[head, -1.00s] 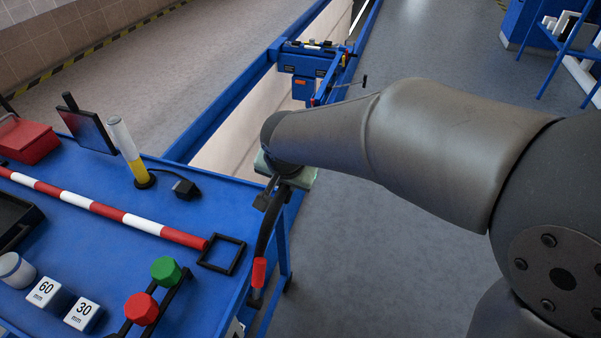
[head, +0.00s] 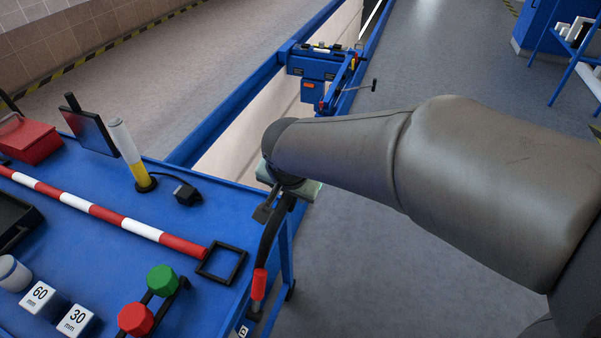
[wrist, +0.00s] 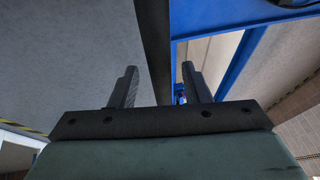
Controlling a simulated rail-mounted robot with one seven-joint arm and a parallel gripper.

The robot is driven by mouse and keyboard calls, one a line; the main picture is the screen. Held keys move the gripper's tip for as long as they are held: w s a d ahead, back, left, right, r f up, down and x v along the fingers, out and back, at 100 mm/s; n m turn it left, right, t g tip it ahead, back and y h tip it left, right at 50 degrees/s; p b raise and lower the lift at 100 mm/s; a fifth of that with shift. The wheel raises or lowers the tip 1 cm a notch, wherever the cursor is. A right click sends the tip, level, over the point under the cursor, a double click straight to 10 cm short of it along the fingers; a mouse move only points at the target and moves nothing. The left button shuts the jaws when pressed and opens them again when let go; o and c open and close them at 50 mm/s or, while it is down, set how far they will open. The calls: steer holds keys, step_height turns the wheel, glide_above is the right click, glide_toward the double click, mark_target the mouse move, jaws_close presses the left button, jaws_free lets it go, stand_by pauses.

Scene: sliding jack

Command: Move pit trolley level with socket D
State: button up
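The blue pit trolley (head: 318,66) sits across the pit's blue rails in the upper middle of the head view. A crank-like rod (head: 362,87) sticks out on its right side. My gripper (wrist: 158,85) shows two dark fingers standing apart in the wrist view, with a dark bar (wrist: 153,40) in or beyond the gap; contact cannot be told. In the head view my wrist is over the bench's right edge, well nearer than the trolley, and my forearm partly hides the gripper. A black curved lever with a red grip (head: 259,284) hangs just below it.
The blue bench (head: 95,215) holds a striped red-white bar (head: 90,207), a yellow-white post (head: 130,152), red and green knobs (head: 161,280) and marked blocks (head: 77,320). The open pit (head: 240,135) lies behind it.

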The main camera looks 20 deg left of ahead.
steer(key=shift+r, duration=0.1)
steer(key=p+v, duration=0.2)
steer(key=v, duration=1.5)
steer(key=shift+r, duration=0.15)
steer(key=shift+s, duration=0.1)
steer(key=w+d+g+h+p, duration=0.25)
steer(key=d+p, duration=0.65)
steer(key=d, duration=1)
steer(key=s+d+f+g+p, duration=0.1)
steer(key=s+d+f+p, duration=0.2)
steer(key=d, duration=0.9)
steer(key=s+p, duration=0.2)
steer(key=s, duration=0.1)
steer(key=shift+s, duration=0.3)
steer(key=shift+f+g, duration=0.1)
steer(key=shift+g, duration=0.15)
